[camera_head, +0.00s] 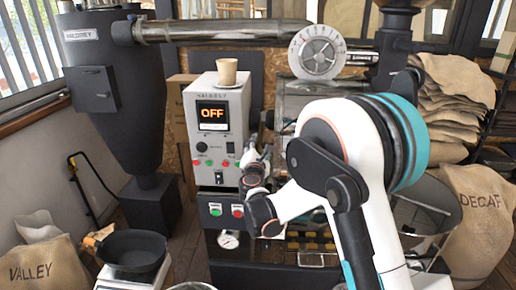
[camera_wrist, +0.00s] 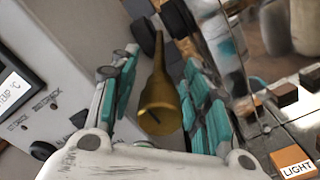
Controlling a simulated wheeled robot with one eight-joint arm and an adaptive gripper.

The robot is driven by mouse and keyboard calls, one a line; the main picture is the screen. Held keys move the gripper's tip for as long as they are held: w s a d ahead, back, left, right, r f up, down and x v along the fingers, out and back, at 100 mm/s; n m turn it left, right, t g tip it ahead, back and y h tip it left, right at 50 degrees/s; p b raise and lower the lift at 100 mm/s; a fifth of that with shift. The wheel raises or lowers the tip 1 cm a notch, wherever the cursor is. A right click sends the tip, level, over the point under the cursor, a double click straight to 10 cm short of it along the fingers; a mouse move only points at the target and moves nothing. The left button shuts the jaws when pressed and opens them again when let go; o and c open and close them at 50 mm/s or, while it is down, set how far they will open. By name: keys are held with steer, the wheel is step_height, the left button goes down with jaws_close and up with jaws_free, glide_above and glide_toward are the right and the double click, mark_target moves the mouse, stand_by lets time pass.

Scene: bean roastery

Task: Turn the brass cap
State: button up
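The brass cap (camera_wrist: 160,104) shows in the wrist view as a tapered brass piece, narrow at the far end and wide near the camera, with a dark slot in its near face. My gripper (camera_wrist: 160,66) is open, with one teal-padded finger on each side of the brass piece. Gaps show between the brass and both fingers. In the head view my gripper (camera_head: 256,170) is at the right side of the grey control box (camera_head: 216,125). I cannot make out the brass cap there; my arm covers much of that area.
The control box has an OFF display (camera_head: 212,115), knobs and buttons. A paper cup (camera_head: 227,71) stands on top. A round dial (camera_head: 317,52) is above right. A black pan (camera_head: 132,250) is at lower left. In the wrist view an orange LIGHT block (camera_wrist: 293,162) is at lower right.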

jaws_close()
steer(key=shift+m, duration=0.4)
steer(key=m, duration=0.4)
steer(key=shift+b, duration=0.4)
steer(key=m, duration=0.4)
steer(key=m+b, duration=0.1)
steer(key=m, duration=0.3)
steer(key=shift+m, duration=2.4)
